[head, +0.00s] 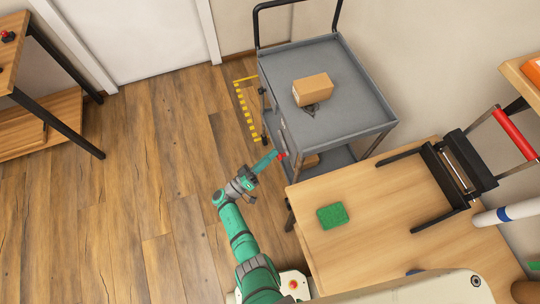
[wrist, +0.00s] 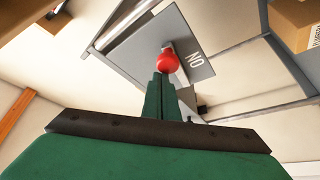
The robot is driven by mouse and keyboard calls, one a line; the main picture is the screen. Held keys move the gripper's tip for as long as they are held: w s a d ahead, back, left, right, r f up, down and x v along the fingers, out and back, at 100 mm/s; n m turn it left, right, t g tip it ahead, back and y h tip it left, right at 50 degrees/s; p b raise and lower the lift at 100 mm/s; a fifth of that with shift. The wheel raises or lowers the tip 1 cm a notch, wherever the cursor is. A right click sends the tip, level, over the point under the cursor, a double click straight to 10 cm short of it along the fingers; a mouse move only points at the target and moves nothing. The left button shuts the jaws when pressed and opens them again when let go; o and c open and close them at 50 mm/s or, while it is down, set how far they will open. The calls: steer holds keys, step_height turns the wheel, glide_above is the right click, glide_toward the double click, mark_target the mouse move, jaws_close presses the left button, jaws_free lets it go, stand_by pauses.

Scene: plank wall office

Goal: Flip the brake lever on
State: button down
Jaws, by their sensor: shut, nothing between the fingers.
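The brake lever's red knob (wrist: 166,60) shows in the wrist view just beyond my fingertips, in front of a grey plate (wrist: 187,60) marked "ON", which reads upside down here. In the head view the red knob (head: 282,156) is a small spot at the near left side of the grey cart (head: 340,120). My gripper (head: 274,155) reaches to it from the left with its green fingers together. In the wrist view the shut fingers (wrist: 161,84) point at the knob; I cannot tell whether they touch it. The lever's arm is mostly hidden behind the fingers.
A cardboard box (head: 313,89) sits on the cart's top. A wooden table (head: 385,215) with a green pad (head: 332,216) and a black fixture stands right of my arm. Yellow tape (head: 244,110) marks the floor left of the cart.

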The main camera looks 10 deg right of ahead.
steer(key=s+a, duration=0.1)
steer(key=a, duration=0.8)
steer(key=shift+s+a+f, duration=0.15)
steer(key=shift+s+f, duration=0.2)
stand_by(0.5)
